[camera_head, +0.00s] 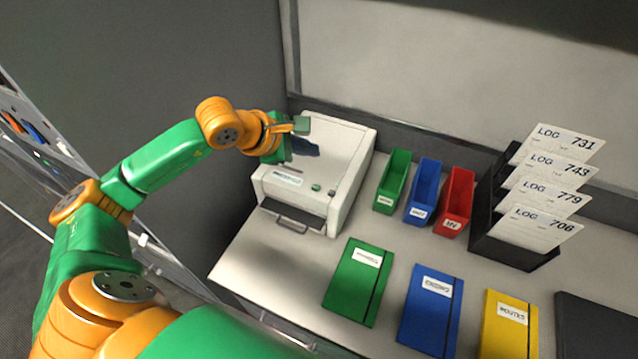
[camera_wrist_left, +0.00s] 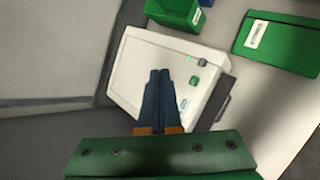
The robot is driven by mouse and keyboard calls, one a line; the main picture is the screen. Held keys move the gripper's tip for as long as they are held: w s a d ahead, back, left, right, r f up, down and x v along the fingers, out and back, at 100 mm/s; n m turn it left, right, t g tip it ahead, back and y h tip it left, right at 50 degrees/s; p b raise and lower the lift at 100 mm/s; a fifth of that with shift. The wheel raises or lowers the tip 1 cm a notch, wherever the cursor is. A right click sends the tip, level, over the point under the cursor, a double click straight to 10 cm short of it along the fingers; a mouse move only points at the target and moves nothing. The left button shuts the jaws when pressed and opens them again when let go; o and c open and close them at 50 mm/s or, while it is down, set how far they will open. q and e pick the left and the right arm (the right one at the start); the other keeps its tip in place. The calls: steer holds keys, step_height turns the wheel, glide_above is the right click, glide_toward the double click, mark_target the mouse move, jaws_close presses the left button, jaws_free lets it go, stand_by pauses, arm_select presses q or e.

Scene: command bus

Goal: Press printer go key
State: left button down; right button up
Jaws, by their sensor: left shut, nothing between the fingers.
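The white printer (camera_head: 340,150) stands at the left end of the counter, and it also shows in the left wrist view (camera_wrist_left: 133,65). Two small keys sit on its top near the front edge: one key (camera_head: 316,187) and another key (camera_head: 332,192).
Green (camera_head: 393,181), blue (camera_head: 424,188) and red (camera_head: 456,201) bins stand right of the printer. A black rack (camera_head: 515,252) holds several log cards. Green (camera_head: 352,290), blue (camera_head: 428,320) and yellow (camera_head: 508,335) folders lie in front. A wall rises behind the counter.

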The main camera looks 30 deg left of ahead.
mark_target(316, 188)
arm_select(q)
step_height(316, 188, down, 9)
steer(key=b, duration=0.6)
steer(key=shift+w+d+r+b, duration=0.1)
steer(key=shift+b, duration=0.3)
stand_by(1.5)
steer(key=shift+f+b, duration=0.5)
steer(key=shift+b, duration=0.3)
